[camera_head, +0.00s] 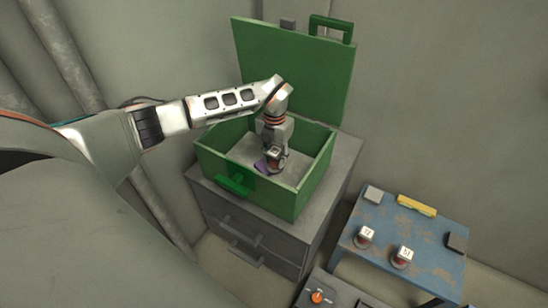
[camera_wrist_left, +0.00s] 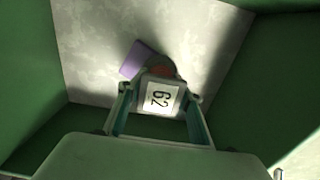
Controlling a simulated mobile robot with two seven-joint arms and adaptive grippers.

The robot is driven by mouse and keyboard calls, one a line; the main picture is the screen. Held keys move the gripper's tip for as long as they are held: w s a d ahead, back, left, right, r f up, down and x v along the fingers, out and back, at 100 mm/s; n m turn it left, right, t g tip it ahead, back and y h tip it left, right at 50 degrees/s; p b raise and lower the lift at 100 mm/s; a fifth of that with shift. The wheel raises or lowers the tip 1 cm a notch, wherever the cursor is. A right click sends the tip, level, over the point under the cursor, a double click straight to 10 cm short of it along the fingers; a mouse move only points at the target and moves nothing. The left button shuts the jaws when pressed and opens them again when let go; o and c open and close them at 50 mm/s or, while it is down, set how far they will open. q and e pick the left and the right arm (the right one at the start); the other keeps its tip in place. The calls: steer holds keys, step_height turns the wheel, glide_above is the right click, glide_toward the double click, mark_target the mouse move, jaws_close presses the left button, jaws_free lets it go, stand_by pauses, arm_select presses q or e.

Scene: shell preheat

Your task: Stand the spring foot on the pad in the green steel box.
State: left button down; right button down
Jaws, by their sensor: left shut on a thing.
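The green steel box (camera_head: 310,181) stands open on a grey cabinet. The pad, a flat purple piece (camera_head: 261,165), lies on the box's pale floor; it also shows in the left wrist view (camera_wrist_left: 139,59). My left gripper (camera_head: 273,149) reaches down into the box and is shut on the spring foot (camera_head: 276,165), whose pale top is marked 62 in the left wrist view (camera_wrist_left: 160,98). The foot looks upright and hides part of the pad. I cannot tell whether its base touches the pad or the floor. My right gripper is not in view.
The raised green lid (camera_head: 300,65) stands behind my left arm. A worn blue table (camera_head: 432,262) at right bears two similar labelled pieces (camera_head: 365,237) (camera_head: 402,257), a yellow bar (camera_head: 416,205) and small grey blocks. The box walls stand close around the gripper.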

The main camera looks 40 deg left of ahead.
mark_target(275, 150)
arm_select(q)
steer(key=shift+f, duration=0.15)
steer(key=c, duration=1.4)
jaws_free()
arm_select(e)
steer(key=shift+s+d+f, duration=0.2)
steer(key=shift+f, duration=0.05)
arm_select(q)
steer(key=shift+r, duration=0.45)
step_height(275, 150, up, 5)
steer(key=shift+w+r+p, duration=0.1)
steer(key=shift+w+p, duration=0.05)
steer(key=shift+p, duration=0.6)
step_height(275, 150, up, 5)
steer(key=shift+r+p, duration=0.15)
steer(key=shift+p, duration=0.5)
steer(key=shift+r, duration=0.45)
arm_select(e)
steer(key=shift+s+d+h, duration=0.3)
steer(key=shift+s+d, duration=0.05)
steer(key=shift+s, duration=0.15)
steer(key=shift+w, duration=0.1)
